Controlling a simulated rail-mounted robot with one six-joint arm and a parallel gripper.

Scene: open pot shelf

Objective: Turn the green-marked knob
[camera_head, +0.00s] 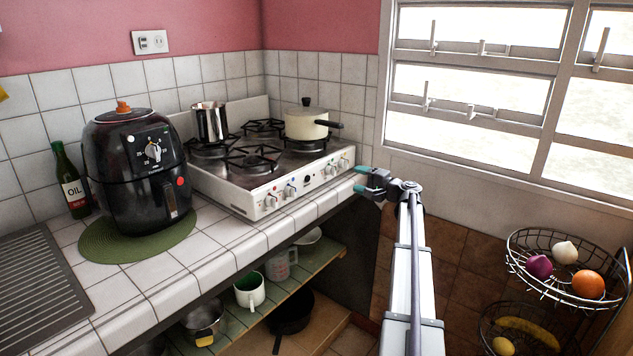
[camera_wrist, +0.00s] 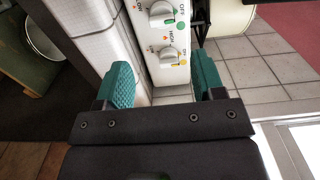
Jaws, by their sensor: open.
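The green-marked knob (camera_wrist: 162,12) is a white knob with a green patch beside it on the stove's front panel, at the top edge of the wrist view. In the head view it is small, toward the panel's right end (camera_head: 332,171). A yellow-marked knob (camera_wrist: 168,54) sits beside it, closer to the space between my fingers. My gripper (camera_wrist: 163,78) has two teal fingers, open with nothing between them. In the head view my gripper (camera_head: 364,181) is just right of the stove's front corner, apart from the knobs.
The white stove (camera_head: 240,206) has other knobs along its front and carries a cream pot (camera_head: 302,125) and a steel pot (camera_head: 210,122). The tiled counter edge (camera_head: 330,198) runs below the panel. A black air fryer (camera_head: 135,170) stands left. A wire fruit basket (camera_head: 545,290) stands right.

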